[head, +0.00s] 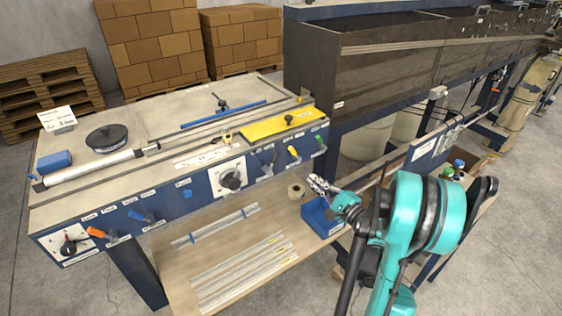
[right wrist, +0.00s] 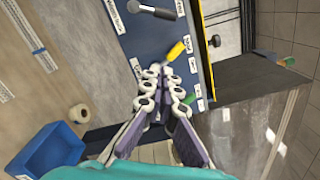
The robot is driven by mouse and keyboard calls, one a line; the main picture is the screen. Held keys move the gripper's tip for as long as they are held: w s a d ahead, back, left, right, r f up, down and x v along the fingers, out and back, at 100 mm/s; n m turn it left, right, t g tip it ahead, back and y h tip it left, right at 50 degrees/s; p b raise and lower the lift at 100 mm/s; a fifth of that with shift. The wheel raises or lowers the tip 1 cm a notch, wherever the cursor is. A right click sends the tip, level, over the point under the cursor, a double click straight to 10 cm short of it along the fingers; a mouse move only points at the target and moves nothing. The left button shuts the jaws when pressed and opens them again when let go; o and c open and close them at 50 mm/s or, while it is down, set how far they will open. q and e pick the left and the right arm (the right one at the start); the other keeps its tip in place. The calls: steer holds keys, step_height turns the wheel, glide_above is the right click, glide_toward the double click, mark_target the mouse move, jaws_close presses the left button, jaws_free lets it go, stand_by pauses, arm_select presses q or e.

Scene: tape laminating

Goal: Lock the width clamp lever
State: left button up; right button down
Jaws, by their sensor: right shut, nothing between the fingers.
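The blue front panel (head: 210,183) of the workbench carries several small levers, and their labels are too small for me to read. My right gripper (head: 322,186) is shut and empty, in front of and below these levers. In the right wrist view its fingertips (right wrist: 165,72) point at the yellow lever (right wrist: 176,50), overlapping its base; contact is unclear. My left gripper is out of view.
A blue bin (head: 322,217) and a tape roll (head: 296,191) stand on the lower shelf below my right gripper. Orange (head: 98,232) and blue (head: 141,216) levers are farther left. A dark conveyor trough (head: 390,60) lies at the right. The floor in front is clear.

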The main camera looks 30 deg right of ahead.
mark_target(272, 161)
steer(key=shift+w, duration=0.1)
steer(key=w+a+r+b, duration=0.2)
steer(key=w+a, duration=0.2)
steer(key=w, duration=0.6)
steer(key=shift+a, duration=0.35)
